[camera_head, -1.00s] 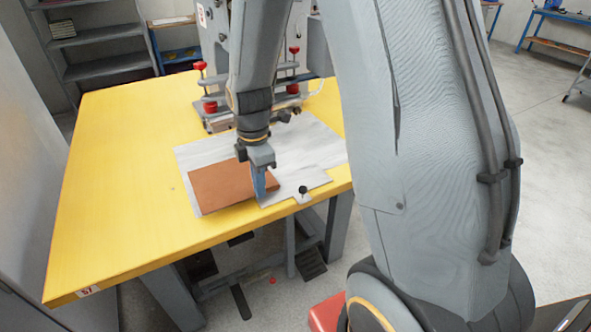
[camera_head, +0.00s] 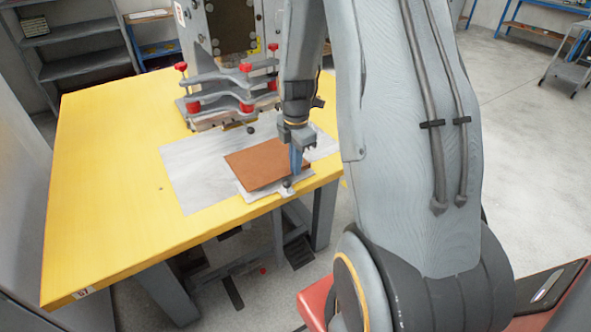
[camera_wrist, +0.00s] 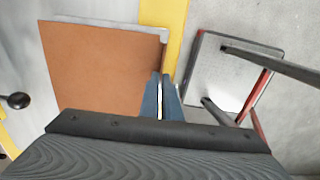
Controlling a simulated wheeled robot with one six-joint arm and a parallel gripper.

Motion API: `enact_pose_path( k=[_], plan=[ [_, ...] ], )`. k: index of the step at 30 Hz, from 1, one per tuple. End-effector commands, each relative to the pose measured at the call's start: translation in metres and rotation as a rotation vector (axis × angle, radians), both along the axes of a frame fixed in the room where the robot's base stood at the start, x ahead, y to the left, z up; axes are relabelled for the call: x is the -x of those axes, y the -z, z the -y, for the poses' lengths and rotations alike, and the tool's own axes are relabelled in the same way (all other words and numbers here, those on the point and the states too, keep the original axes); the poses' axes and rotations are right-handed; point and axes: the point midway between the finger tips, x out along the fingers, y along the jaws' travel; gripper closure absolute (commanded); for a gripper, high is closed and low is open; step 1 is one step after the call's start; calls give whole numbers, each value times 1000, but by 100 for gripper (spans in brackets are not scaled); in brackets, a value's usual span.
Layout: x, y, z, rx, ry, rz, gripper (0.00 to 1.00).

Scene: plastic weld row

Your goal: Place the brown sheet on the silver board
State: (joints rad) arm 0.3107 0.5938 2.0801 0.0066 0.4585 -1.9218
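The brown sheet (camera_head: 262,163) lies over the smaller silver board (camera_head: 258,196) near the table's front edge and covers most of it. A light rim of the board shows along the front in the head view. In the wrist view, the brown sheet (camera_wrist: 100,70) fills the upper left, with a pale rim (camera_wrist: 130,25) along its top. My gripper (camera_head: 296,165) points down at the sheet's right side. In the wrist view its blue fingers (camera_wrist: 162,85) are nearly together at the sheet's edge, shut on it. Whether the sheet touches the board is unclear.
A larger pale sheet (camera_head: 192,178) lies beneath on the yellow table (camera_head: 100,180). A press (camera_head: 225,90) with red knobs stands behind. A black knob (camera_head: 287,183) sits at the front of the board. The table's left is clear.

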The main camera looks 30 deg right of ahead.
Motion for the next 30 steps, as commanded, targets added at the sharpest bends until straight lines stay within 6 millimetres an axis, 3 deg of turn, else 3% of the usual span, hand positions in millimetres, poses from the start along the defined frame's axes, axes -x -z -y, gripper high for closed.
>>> enact_pose_path(
  k=[6,16,20,30],
  plan=[
    [1,22,-1,-1,0,-2,100],
    [0,26,-1,0,0,-1,100],
    [0,25,-1,0,0,-1,78],
    [0,22,-1,0,0,-1,78]
  ],
)
